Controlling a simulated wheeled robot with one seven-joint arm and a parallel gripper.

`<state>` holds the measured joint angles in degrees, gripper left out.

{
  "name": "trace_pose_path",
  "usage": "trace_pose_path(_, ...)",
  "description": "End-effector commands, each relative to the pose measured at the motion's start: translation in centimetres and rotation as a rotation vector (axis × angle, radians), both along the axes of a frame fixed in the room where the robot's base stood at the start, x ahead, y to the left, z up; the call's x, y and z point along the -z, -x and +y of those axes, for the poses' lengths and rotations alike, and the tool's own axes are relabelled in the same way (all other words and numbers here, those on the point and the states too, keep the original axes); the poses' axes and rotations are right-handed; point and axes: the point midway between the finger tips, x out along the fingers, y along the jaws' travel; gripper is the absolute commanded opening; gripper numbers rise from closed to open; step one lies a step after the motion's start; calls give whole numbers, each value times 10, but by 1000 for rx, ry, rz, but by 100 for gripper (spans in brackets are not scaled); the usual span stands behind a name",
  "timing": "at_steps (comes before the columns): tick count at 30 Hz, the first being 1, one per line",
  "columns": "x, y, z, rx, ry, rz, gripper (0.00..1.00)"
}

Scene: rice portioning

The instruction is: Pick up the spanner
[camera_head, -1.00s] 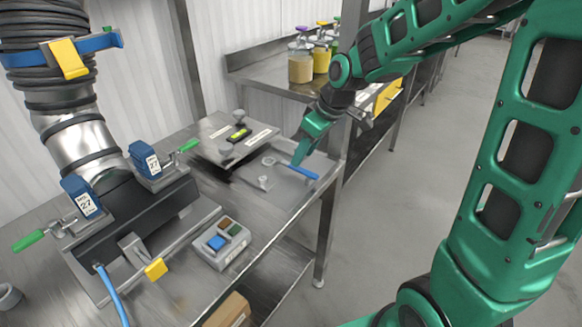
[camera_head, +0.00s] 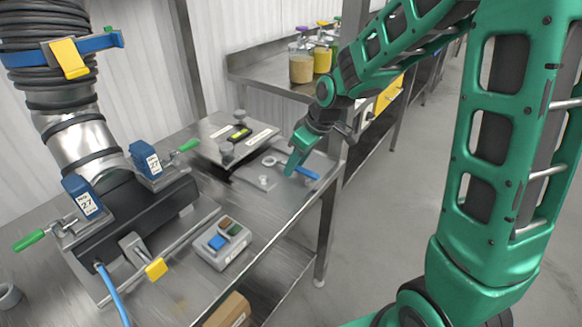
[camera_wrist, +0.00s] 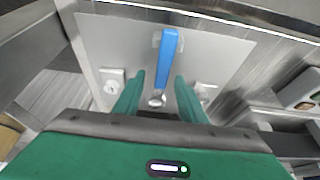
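The spanner has a blue handle (camera_wrist: 170,58) and a grey metal ring end. It lies on a light grey plate (camera_wrist: 225,45) on the steel table. In the head view the blue handle (camera_head: 307,173) points to the right and the ring end to the left. My gripper (camera_head: 290,172) hovers low over or beside the spanner and hides part of it. In the wrist view my gripper (camera_wrist: 158,85) is open, its two green fingers apart. The ring end and lower handle show in the gap between them, and neither finger visibly touches the spanner.
Small pegs (camera_wrist: 112,84) stand on the plate to either side of the spanner. A grey button box (camera_head: 222,243) stands nearer on the table. A scale-like plate (camera_head: 235,137) lies behind. Jars (camera_head: 301,67) stand on the far table. The large hose fitting fills the left.

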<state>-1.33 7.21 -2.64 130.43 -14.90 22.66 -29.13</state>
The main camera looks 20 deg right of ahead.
Motion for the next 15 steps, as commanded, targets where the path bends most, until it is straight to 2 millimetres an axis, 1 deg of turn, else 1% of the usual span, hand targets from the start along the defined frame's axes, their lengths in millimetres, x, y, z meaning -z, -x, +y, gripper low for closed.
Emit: trace_pose_path(15, 4, 0, 0, 0, 0, 0, 38)
